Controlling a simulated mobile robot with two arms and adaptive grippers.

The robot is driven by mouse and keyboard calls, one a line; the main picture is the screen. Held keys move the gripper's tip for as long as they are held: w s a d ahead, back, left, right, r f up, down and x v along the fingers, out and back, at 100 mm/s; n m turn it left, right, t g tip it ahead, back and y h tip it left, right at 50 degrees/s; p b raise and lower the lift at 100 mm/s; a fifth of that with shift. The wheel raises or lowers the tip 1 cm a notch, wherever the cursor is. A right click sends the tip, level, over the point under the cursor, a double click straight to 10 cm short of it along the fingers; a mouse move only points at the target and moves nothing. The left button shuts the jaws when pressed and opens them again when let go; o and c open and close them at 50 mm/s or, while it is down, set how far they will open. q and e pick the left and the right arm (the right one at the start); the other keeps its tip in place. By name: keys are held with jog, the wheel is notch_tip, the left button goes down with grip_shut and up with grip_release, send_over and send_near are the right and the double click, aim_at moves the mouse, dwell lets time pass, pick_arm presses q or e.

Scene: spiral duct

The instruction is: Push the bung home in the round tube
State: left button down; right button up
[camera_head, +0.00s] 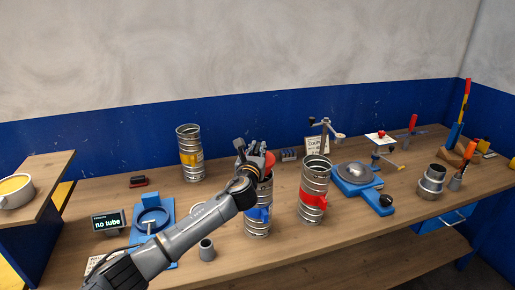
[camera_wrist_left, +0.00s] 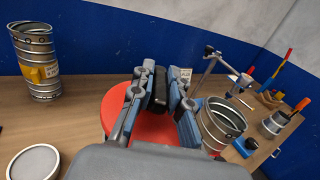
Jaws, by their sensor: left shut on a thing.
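My left gripper (camera_head: 250,152) is over the mouth of the tube with the blue band (camera_head: 258,208). In the left wrist view its fingers (camera_wrist_left: 158,92) are shut on the black grip (camera_wrist_left: 156,80) of a red round bung (camera_wrist_left: 116,102). In the head view only a bit of the red bung (camera_head: 269,160) shows beside the fingers, at the top of the tube. The hand and wrist hide most of the bung and the tube's rim. I cannot tell how deep the bung sits. The tube stands upright. My right gripper is not in view.
A yellow-banded tube (camera_head: 190,158) stands behind left, a red-banded tube (camera_head: 314,192) close at right. A blue fixture (camera_head: 152,218) and a "no tube" display (camera_head: 108,222) stand left. A blue turntable device (camera_head: 357,177) and a metal reducer (camera_head: 432,180) stand right.

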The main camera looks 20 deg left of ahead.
pick_arm(q)
jog(key=shift+f, duration=0.25)
jog(key=shift+f+b, duration=0.95)
jog(key=shift+f, duration=0.2)
jog(key=shift+f, duration=0.35)
jog(key=shift+f+b, duration=0.6)
jog(key=shift+b, duration=0.05)
jog(key=c, duration=1.2)
grip_release()
jog(key=shift+s, duration=0.1)
jog(key=s+d, duration=0.1)
jog(key=s, duration=1)
jog(key=shift+s+d, duration=0.2)
jog(key=shift+s, duration=0.2)
jog(key=shift+r, duration=0.1)
